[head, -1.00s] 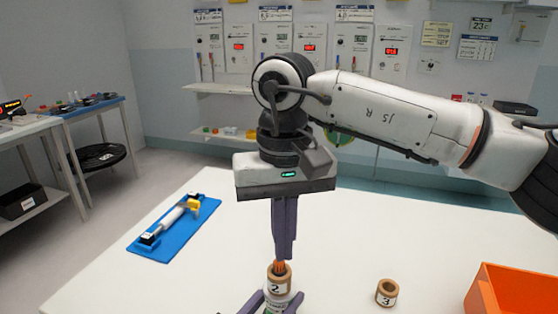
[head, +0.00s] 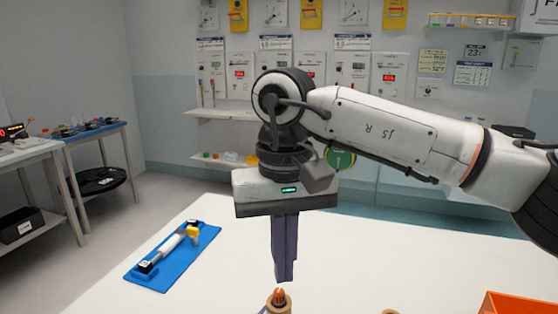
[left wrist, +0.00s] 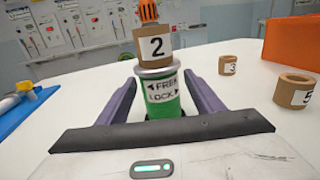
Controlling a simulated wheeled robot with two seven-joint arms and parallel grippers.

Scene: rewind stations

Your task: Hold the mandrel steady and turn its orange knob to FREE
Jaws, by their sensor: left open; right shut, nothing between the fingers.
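The mandrel stands upright on the white table; its green body (left wrist: 162,98) carries FREE and LOCK arrows. A brown core marked 2 (left wrist: 152,46) sits around it above a grey flange. The orange knob (left wrist: 148,10) tops it and also shows at the bottom of the head view (head: 279,296). My left gripper (left wrist: 161,92) is open, with a finger on each side of the green body; I cannot tell whether they touch it. My right gripper (head: 284,279) is shut and empty, pointing down just above the knob, apparently apart from it.
Loose cores marked 3 (left wrist: 228,65) and 5 (left wrist: 294,91) stand right of the mandrel, near an orange bin (left wrist: 292,43). A blue mat (head: 155,279) with a white and yellow tool (head: 178,240) lies at left. The table between is clear.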

